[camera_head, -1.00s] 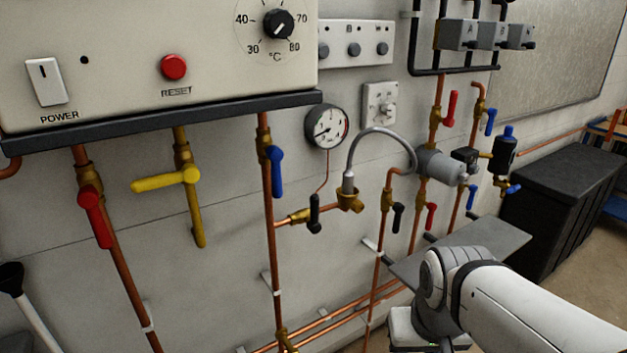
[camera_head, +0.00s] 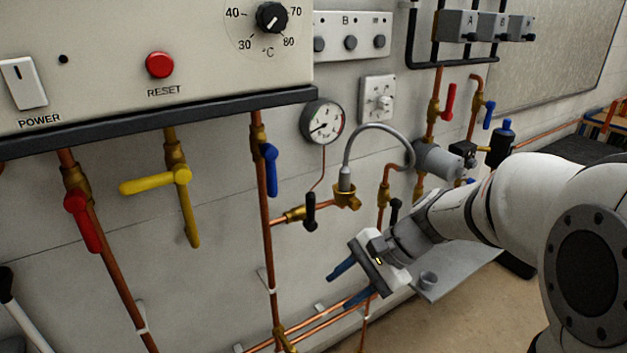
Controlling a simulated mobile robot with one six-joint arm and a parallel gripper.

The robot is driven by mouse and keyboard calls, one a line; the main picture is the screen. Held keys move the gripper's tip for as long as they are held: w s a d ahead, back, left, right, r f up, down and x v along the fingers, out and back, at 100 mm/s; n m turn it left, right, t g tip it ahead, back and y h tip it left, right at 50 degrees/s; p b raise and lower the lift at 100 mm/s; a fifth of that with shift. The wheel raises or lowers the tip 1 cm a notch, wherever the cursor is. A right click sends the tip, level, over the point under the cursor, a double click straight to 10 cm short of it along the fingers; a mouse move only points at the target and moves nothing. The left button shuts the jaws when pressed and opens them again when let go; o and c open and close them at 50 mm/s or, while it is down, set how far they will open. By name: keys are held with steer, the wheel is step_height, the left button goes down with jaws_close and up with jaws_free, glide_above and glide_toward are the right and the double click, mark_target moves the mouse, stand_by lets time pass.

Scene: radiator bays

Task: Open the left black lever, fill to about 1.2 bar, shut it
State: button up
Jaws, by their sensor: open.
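The left black lever (camera_head: 310,211) sits on a brass valve at the left end of the grey hose (camera_head: 350,150); its handle stands upright, across the short horizontal pipe. Another black lever (camera_head: 396,212) is further right, partly behind my arm. The round pressure gauge (camera_head: 322,121) hangs above the left lever; its needle points to the lower left, but the figures are too small to read. My gripper (camera_head: 354,284) is open and empty, below and right of the left black lever, apart from it. Its two dark blue fingers point down-left.
A blue lever (camera_head: 270,170), a yellow lever (camera_head: 155,183) and a red lever (camera_head: 83,220) hang under the boiler (camera_head: 150,60). Copper pipes run low along the wall. A grey shelf (camera_head: 455,268) with a small cup is behind my gripper.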

steer(key=w+a+r+m+t+y, duration=0.25)
steer(key=w+m+y, duration=0.4)
steer(key=w, duration=0.65)
steer(key=m+t+y+p, duration=0.2)
steer(key=m+t, duration=0.3)
steer(key=m, duration=0.2)
glide_above(311, 220)
steer(key=w, duration=0.1)
steer(key=shift+f+g, duration=0.25)
steer(key=shift+f, duration=0.1)
steer(key=shift+c, duration=0.5)
jaws_close()
